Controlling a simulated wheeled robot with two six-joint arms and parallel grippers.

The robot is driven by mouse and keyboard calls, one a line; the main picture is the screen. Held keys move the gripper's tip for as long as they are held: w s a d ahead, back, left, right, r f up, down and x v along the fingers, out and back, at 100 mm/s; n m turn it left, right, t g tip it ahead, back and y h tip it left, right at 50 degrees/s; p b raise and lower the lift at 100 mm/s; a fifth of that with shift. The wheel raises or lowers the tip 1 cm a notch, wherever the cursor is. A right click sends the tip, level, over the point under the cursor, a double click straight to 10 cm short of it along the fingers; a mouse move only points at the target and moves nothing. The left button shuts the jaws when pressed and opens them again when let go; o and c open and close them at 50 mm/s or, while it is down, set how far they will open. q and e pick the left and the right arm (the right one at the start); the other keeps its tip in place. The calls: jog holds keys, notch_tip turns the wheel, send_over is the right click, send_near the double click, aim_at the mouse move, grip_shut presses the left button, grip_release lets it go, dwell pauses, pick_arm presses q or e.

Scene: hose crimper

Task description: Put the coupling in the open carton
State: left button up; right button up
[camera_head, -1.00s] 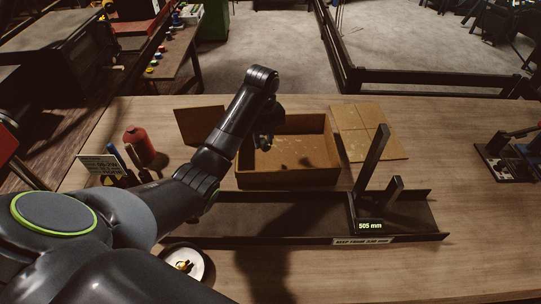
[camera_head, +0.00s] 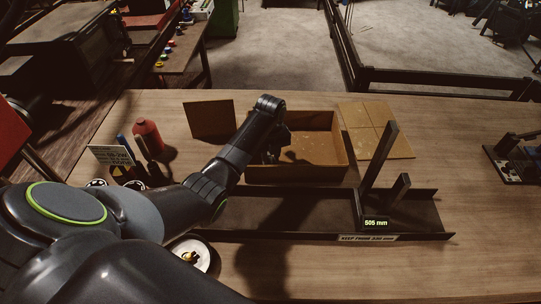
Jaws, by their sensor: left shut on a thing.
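The open carton (camera_head: 325,172) is a brown cardboard box on the table, behind the long dark tray, with its flaps spread out. My left gripper (camera_head: 270,157) points down over the left part of the carton's opening, largely hidden by my own dark arm. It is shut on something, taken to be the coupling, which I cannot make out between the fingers. A white round dish (camera_head: 204,262) at the near left holds a small brass-coloured piece (camera_head: 190,257), partly hidden by my arm. My right gripper is not in view.
The long dark tray (camera_head: 300,237) with upright posts and a "505 mm" display (camera_head: 375,223) lies in front of the carton. A red bottle (camera_head: 148,138) and a small sign (camera_head: 110,156) stand at left. The table's right side is mostly clear.

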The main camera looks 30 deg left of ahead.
aim_at(271, 158)
pick_arm(q)
jog(key=shift+f, duration=0.15)
jog(key=o, duration=1)
jog(key=shift+r, duration=0.25)
notch_tip(271, 158, up, 7)
jog(key=shift+w+f+b, duration=0.1)
jog(key=shift+b, duration=1.15)
notch_tip(271, 158, up, 5)
jog(key=p, duration=0.5)
